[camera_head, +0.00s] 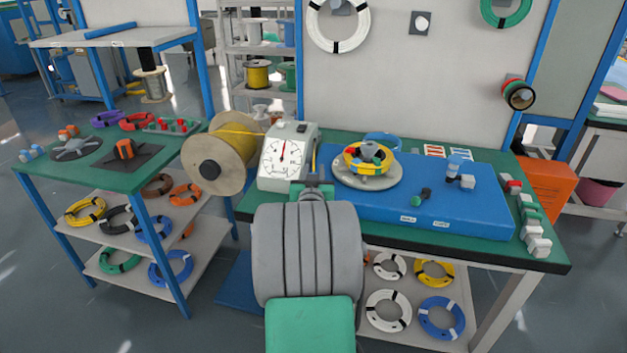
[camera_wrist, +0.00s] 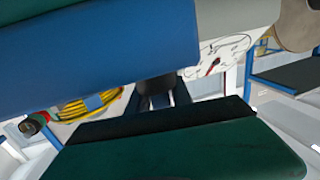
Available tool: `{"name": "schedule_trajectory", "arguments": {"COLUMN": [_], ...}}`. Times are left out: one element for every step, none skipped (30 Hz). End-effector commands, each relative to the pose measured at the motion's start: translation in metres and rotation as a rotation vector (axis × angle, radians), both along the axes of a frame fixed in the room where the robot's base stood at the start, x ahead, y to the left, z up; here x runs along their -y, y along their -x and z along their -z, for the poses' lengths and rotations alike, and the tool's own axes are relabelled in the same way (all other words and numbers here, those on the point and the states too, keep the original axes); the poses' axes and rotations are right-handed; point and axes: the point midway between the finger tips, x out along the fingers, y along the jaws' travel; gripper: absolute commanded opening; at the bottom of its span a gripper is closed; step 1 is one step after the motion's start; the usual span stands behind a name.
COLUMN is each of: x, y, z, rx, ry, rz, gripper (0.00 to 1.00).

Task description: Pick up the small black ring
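A black ring-shaped cable coil (camera_head: 118,220) lies on the middle shelf of the left cart, between a yellow coil (camera_head: 85,211) and a blue coil (camera_head: 153,229). It is the only clearly black coil I see; I cannot tell its true size. My gripper (camera_head: 313,192) is mostly hidden behind my grey arm link, by the front edge of the green bench and just below the dial gauge, far right of the black coil. In the wrist view, a short dark cylinder (camera_wrist: 155,84) shows near the middle; I cannot tell what it is. The finger opening is not clear.
The white dial gauge (camera_head: 287,160) and a large cable spool (camera_head: 219,155) stand close to my arm. A blue mat (camera_head: 440,205) carries a turntable with a coloured coil (camera_head: 369,158). Several coils lie under the bench. Floor shows between cart and bench.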

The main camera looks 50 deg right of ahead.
Motion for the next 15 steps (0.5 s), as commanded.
{"name": "schedule_trajectory", "arguments": {"x": [-0.0001, -0.0001, -0.0001, -0.0001, -0.0001, -0.0001, -0.0001, -0.0002, -0.0002, -0.0002, -0.0002, -0.0002, -0.0002, -0.0002, -0.0002], "y": [0.0001, 0.0001, 0.0001, 0.0001, 0.0, 0.0, 0.0, 0.0, 0.0, 0.0, 0.0, 0.0, 0.0, 0.0, 0.0], "z": [0.0, 0.0, 0.0, 0.0, 0.0, 0.0, 0.0, 0.0, 0.0, 0.0, 0.0, 0.0, 0.0, 0.0, 0.0], "rx": [0.0, 0.0, 0.0, 0.0, 0.0, 0.0, 0.0, 0.0, 0.0, 0.0, 0.0, 0.0, 0.0, 0.0, 0.0], "ry": [0.0, 0.0, 0.0, 0.0, 0.0, 0.0, 0.0, 0.0, 0.0, 0.0, 0.0, 0.0, 0.0, 0.0, 0.0], "rz": [0.0, 0.0, 0.0, 0.0, 0.0, 0.0, 0.0, 0.0, 0.0, 0.0, 0.0, 0.0, 0.0, 0.0, 0.0], "gripper": [0.21, 0.19, 0.15, 0.13, 0.1, 0.07, 0.05, 0.02, 0.0, 0.0, 0.0, 0.0, 0.0, 0.0, 0.0]}}
